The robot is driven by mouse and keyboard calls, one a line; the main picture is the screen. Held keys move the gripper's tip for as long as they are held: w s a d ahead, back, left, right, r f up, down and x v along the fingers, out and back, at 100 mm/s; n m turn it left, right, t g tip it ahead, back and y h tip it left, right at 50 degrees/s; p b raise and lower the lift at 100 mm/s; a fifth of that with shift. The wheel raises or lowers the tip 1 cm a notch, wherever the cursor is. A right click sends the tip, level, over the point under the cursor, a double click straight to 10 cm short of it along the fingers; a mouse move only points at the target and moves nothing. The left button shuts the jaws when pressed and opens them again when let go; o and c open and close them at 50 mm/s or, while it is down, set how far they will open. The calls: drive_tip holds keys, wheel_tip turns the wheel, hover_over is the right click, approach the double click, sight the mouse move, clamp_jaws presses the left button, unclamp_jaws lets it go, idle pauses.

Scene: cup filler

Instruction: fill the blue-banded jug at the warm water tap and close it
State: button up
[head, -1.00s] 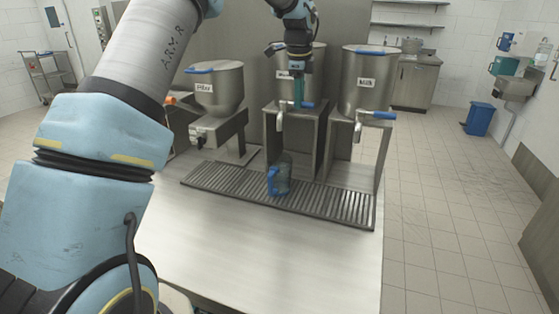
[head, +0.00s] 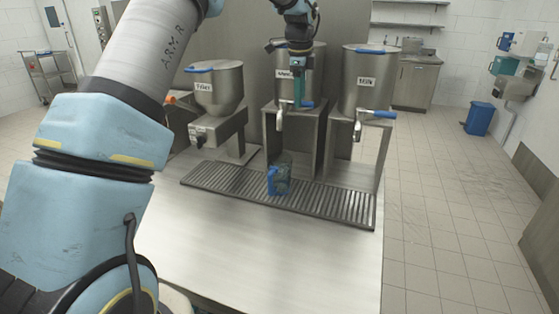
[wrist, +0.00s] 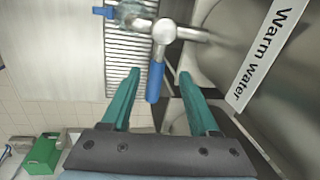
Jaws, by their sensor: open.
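The blue-handled jug (head: 283,178) stands on the drip grate below the middle dispenser. Its blue handle faces left, and a blue band cannot be made out. In the wrist view the jug (wrist: 132,12) is partly cut off at the top, beside the tap. The warm water tap (wrist: 163,32) has a blue lever (wrist: 155,82), which lies between my open fingers. My gripper (wrist: 158,74) is open at the lever and holds nothing. In the head view the gripper (head: 300,92) hangs in front of the middle dispenser, beside the tap spout (head: 279,118). I cannot tell whether water flows.
The slatted drip grate (head: 335,204) runs along the steel table (head: 260,245), whose front is clear. A left dispenser (head: 218,88) and a right one (head: 362,85) flank the middle one. A green box (wrist: 41,154) shows low in the wrist view.

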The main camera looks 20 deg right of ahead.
wheel_tip(320, 180, up, 10)
drive_tip(key=s+a+b, duration=0.1)
drive_tip(key=b, duration=0.1)
drive_tip(key=shift+s+b, duration=0.3)
drive_tip(key=shift+a+f, duration=0.1)
drive_tip(key=shift+a, duration=0.05)
drive_tip(key=s+a+f+n, duration=0.1)
drive_tip(key=a+f+n, duration=0.3)
drive_tip(key=a, duration=0.3)
drive_tip(key=s+a+f+n+b, duration=0.1)
drive_tip(key=a+f+n, duration=0.35)
drive_tip(key=a, duration=0.35)
drive_tip(key=s+a+f+n, duration=0.1)
drive_tip(key=a+f+n, duration=0.2)
drive_tip(key=a+f, duration=0.3)
drive_tip(key=s+a+f+n, duration=0.5)
drive_tip(key=s+a+n, duration=0.1)
drive_tip(key=s+a, duration=0.2)
drive_tip(key=s+a+f+n+y+b, duration=0.1)
drive_tip(key=s+a+f+n, duration=0.4)
drive_tip(key=s+a, duration=0.4)
drive_tip(key=shift+a+n, duration=0.65)
drive_tip(key=shift+a, duration=0.05)
